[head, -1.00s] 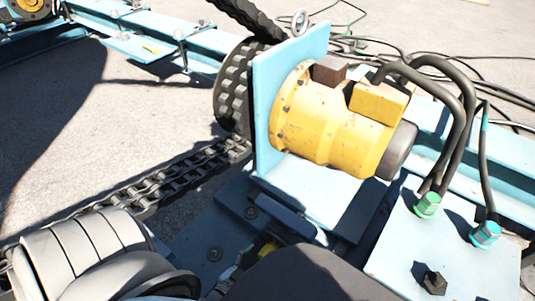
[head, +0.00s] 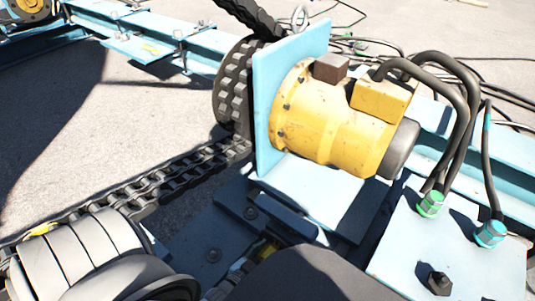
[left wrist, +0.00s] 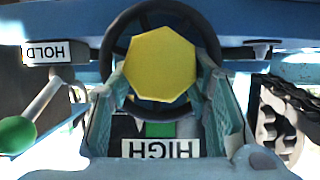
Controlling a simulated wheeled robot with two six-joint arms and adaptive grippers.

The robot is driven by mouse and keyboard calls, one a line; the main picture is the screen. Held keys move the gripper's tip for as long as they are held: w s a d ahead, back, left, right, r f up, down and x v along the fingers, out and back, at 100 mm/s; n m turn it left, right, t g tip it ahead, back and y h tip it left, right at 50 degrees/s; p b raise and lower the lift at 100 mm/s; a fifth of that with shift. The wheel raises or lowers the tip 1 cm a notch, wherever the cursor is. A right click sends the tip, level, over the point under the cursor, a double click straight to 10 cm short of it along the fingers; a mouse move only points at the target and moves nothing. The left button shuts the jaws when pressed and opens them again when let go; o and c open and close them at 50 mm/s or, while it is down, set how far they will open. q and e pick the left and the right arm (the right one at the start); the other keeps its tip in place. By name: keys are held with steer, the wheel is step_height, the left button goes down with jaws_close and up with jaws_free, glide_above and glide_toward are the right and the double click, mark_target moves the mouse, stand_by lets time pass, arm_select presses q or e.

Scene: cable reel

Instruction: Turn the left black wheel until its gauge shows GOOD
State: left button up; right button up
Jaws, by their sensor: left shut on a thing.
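In the left wrist view, the black wheel (left wrist: 112,45) has a large yellow faceted hub (left wrist: 160,63). My left gripper (left wrist: 163,90) has one finger on each side of the hub and is shut on it. A white plate with an upside-down "HIGH" label (left wrist: 160,148) and a green patch shows below the wheel; the fingers and wheel partly hide it. In the head view, my white left arm fills the lower left, and the wheel and gauge cannot be made out. My right gripper is not in view.
A "HOLD" label (left wrist: 48,52) and a green-knobbed lever (left wrist: 17,134) are left of the wheel in the wrist view. A yellow motor (head: 325,125), a chain (head: 190,170) and hoses (head: 462,100) crowd the head view. Open ground lies at left.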

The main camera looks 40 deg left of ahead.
arm_select(q)
jaws_close()
steer(key=shift+a+n+h, duration=0.15)
steer(key=shift+n+h, duration=0.45)
steer(key=shift+n, duration=0.5)
steer(key=shift+a+h, duration=0.1)
steer(key=shift+h, duration=0.2)
steer(key=shift+f+n+h+p, duration=0.1)
steer(key=shift+n+h+p, duration=0.2)
steer(key=shift+n, duration=0.4)
steer(key=shift+a+f+n+h, duration=0.15)
steer(key=shift+n+h, duration=0.25)
steer(key=shift+n, duration=0.2)
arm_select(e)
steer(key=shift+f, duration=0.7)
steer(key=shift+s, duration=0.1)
